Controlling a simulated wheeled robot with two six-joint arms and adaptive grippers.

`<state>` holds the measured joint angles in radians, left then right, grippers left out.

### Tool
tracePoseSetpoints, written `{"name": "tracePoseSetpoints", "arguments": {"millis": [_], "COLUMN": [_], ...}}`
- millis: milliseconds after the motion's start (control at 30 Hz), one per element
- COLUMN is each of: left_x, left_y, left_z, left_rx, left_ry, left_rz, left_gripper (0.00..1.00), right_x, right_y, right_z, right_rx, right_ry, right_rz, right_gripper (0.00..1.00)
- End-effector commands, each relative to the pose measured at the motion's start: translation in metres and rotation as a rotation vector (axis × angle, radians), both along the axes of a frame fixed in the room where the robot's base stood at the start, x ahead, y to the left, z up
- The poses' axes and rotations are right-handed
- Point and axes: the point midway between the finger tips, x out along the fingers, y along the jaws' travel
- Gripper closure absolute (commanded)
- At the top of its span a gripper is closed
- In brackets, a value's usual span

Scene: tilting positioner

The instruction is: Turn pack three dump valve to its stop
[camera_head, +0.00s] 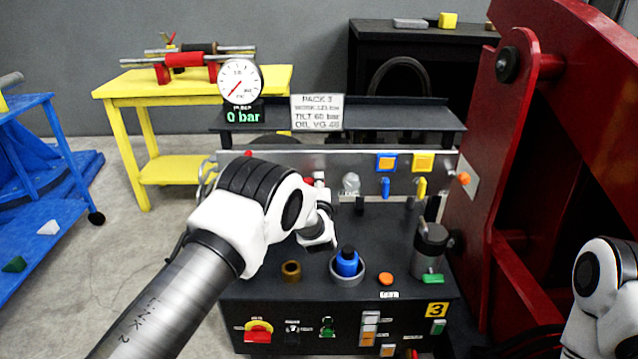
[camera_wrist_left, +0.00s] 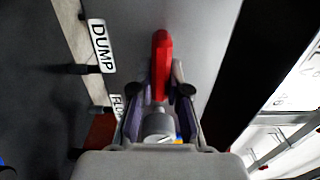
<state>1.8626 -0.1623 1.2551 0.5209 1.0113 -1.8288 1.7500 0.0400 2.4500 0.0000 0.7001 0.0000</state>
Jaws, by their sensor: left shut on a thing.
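The dump valve has a red lever (camera_wrist_left: 161,58) and a round metal body (camera_wrist_left: 158,126), seen in the left wrist view beside a DUMP label (camera_wrist_left: 100,46). My left gripper (camera_wrist_left: 159,92) is shut on the lever, one finger on each side of it. In the head view my left arm reaches over the bench to the upright back panel, and its wrist and forearm hide most of the valve. The dial gauge (camera_head: 240,80) has a digital display (camera_head: 243,116) reading 0 bar. My right arm shows at the lower right, but its gripper is outside the view.
The PACK 3 sign (camera_head: 317,112) stands above the panel. Blue (camera_head: 385,188) and yellow (camera_head: 421,188) levers sit to the right of the valve. A blue-topped fitting (camera_head: 347,262) and a grey cylinder (camera_head: 430,247) stand on the bench. A large red frame (camera_head: 520,150) bounds the right side.

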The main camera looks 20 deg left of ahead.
Motion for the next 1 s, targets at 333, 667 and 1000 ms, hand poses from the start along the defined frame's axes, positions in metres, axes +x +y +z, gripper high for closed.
{"name": "tracePoseSetpoints", "arguments": {"millis": [333, 667, 1000], "left_x": [0.0, 0.0, -0.046], "left_y": [-0.001, 0.0, -0.015], "left_z": [0.0, 0.0, 0.0], "left_rx": [0.004, 0.002, 0.004], "left_ry": [0.0, 0.001, 0.003], "left_rz": [-0.002, -0.001, -0.004], "left_gripper": [1.0, 0.59, 0.59], "right_x": [0.0, 0.0, 0.0], "right_y": [0.0, 0.0, 0.0], "right_z": [0.0, 0.0, 0.0], "right_rx": [0.0, 0.0, 0.0], "right_ry": [0.0, 0.0, 0.0], "right_rz": [0.0, 0.0, 0.0], "right_gripper": [0.6, 0.6, 0.6]}}
